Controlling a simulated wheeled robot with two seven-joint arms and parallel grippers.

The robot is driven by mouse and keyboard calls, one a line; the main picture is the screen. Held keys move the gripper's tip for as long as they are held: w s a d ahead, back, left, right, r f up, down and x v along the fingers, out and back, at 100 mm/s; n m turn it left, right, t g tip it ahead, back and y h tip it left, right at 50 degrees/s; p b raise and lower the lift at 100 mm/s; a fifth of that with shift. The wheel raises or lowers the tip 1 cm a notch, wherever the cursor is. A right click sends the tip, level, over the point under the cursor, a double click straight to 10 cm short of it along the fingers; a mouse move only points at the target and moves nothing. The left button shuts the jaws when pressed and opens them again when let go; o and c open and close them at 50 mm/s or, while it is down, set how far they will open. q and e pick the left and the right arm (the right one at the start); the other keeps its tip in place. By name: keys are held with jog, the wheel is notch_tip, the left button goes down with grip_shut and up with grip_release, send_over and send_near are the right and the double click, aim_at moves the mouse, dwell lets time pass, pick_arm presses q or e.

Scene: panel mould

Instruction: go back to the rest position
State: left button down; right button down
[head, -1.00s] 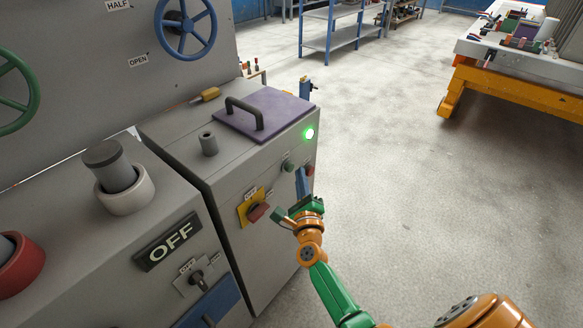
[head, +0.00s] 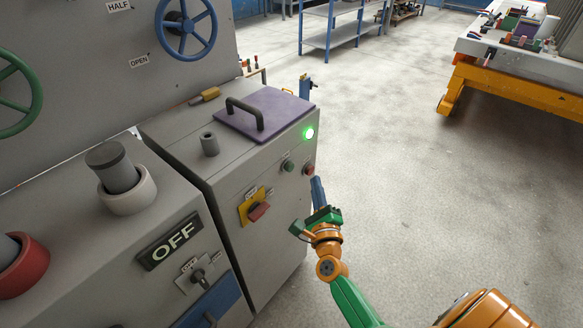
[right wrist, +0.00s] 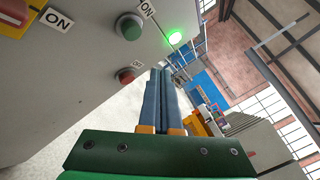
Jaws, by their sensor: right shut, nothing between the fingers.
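My right gripper (head: 317,189) is in front of the grey machine cabinet's right edge, apart from it. Its two blue fingers also show in the right wrist view (right wrist: 161,98), shut together with nothing between them. On the cabinet front, a green button (head: 289,166) and a red button (head: 308,169) sit below a lit green lamp (head: 309,133). The green button (right wrist: 130,27) and red button (right wrist: 126,75) also show in the right wrist view. My left gripper is out of view.
The grey cabinet (head: 262,240) carries a yellow-and-red switch (head: 258,210) and a purple lid (head: 272,110) with a black handle. An "OFF" sign (head: 170,240) is at lower left. Open concrete floor (head: 420,190) lies to the right. An orange-framed bench (head: 510,90) stands at upper right.

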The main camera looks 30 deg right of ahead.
dwell(0.4)
jog(key=s+a+f+n+g+y, duration=0.2)
jog(key=s+a+f+n, duration=0.1)
jog(key=f+n, duration=0.35)
jog(key=s+a+f+n+g+y, duration=0.25)
jog(key=f+n, duration=0.25)
jog(key=f, duration=0.3)
jog(key=s+a+f+n+g+y, duration=0.2)
jog(key=s+a+f+n+y, duration=0.15)
jog(key=f+n, duration=0.35)
jog(key=s+f+n+g, duration=0.5)
jog(key=s+f+n, duration=0.2)
jog(key=s, duration=0.7)
jog(key=s+a+f+n+g+p, duration=0.1)
jog(key=s+f+n+g, duration=0.4)
jog(key=s, duration=0.9)
notch_tip(320, 180, down, 2)
jog(key=n, duration=0.3)
jog(key=shift+h, duration=0.3)
